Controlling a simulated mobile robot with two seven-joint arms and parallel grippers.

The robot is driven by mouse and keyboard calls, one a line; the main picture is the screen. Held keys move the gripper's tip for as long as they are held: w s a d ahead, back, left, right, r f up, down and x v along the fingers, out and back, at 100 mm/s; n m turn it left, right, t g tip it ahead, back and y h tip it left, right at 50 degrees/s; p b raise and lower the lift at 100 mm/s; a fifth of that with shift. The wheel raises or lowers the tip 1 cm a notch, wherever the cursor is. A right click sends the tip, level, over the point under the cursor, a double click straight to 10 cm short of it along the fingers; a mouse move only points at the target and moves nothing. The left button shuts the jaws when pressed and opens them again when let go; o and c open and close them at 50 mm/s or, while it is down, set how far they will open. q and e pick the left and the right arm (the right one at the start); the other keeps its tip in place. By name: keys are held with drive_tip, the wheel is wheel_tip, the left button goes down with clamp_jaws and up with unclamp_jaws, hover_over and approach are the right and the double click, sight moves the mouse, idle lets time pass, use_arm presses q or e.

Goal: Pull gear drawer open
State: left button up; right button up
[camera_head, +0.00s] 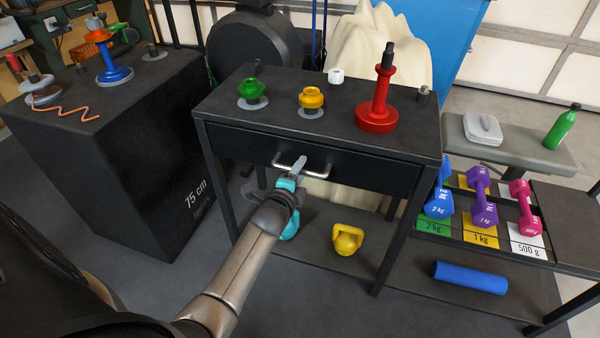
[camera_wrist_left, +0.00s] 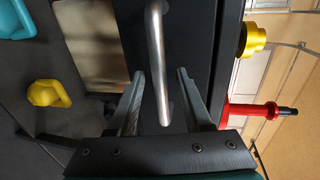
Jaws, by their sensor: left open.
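The gear drawer (camera_head: 370,178) is a black front under the top of a dark table, and it looks shut. Its silver bar handle (camera_head: 281,163) sits at the middle of the front. My left gripper (camera_head: 297,172) is at the handle and hides part of it. In the left wrist view the handle (camera_wrist_left: 159,60) runs down between the two open fingers of my left gripper (camera_wrist_left: 162,98), with gaps visible on both sides. The drawer front (camera_wrist_left: 195,45) lies behind the handle. My right gripper is not in view.
On the table top (camera_head: 225,105) stand a green piece (camera_head: 251,88), a yellow piece (camera_head: 311,98) and a red post (camera_head: 380,95). A yellow kettlebell (camera_head: 347,239) is on the lower shelf. A dark box (camera_head: 150,170) stands left; a dumbbell rack (camera_head: 500,240) stands right.

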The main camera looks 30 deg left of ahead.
use_arm(q)
clamp_jaws()
idle(0.5)
idle(1.0)
